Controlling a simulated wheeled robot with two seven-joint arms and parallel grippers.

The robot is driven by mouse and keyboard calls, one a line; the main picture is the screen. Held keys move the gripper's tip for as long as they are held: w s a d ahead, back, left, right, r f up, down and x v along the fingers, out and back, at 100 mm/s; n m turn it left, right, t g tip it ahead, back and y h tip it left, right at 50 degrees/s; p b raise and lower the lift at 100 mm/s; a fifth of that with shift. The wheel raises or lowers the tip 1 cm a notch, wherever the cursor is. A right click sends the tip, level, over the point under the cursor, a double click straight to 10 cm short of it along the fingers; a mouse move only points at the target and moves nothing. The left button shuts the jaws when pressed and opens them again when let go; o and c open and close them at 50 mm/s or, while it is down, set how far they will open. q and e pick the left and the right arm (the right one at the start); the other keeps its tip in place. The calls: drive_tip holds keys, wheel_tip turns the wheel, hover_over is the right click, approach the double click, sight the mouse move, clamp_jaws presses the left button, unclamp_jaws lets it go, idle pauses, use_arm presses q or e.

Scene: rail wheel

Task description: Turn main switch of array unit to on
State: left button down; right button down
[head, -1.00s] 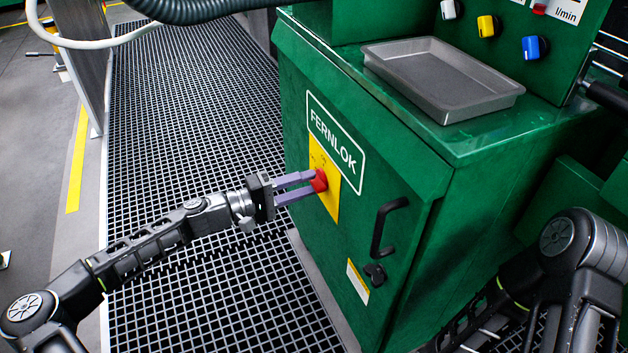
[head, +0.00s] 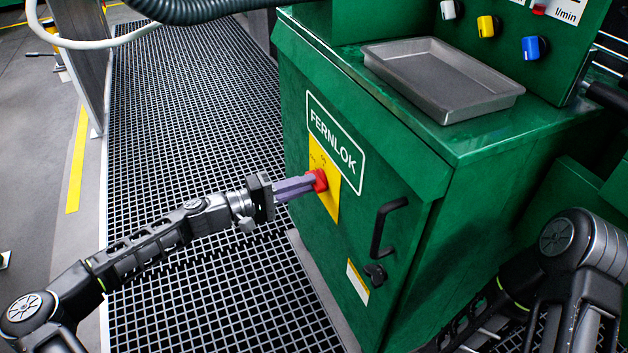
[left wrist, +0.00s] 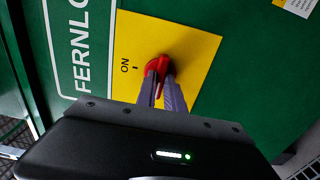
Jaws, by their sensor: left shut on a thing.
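The red main switch (head: 320,180) sits on a yellow plate (head: 329,198) on the front of the green FERNLOK cabinet (head: 300,75). My left gripper (head: 311,182) is shut on the switch, its two fingers close together on the red handle. In the left wrist view, the red switch (left wrist: 161,66) shows between the fingertips (left wrist: 160,82), on the yellow plate (left wrist: 195,45) with the word ON and a mark beside it. The fingers hide part of the handle. My right arm shows at the lower right; its gripper is not in view.
A black door handle (head: 384,228) and a dark knob (head: 375,274) are on the cabinet front, right of the switch. A grey tray (head: 440,80) lies on top, near white, yellow and blue knobs (head: 487,27). Grated floor (head: 200,110) lies left of the cabinet.

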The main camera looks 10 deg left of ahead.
use_arm(q)
drive_tip(key=m+b, duration=0.4)
drive_tip(key=shift+m, duration=0.3)
idle(0.3)
drive_tip(key=shift+f, duration=0.1)
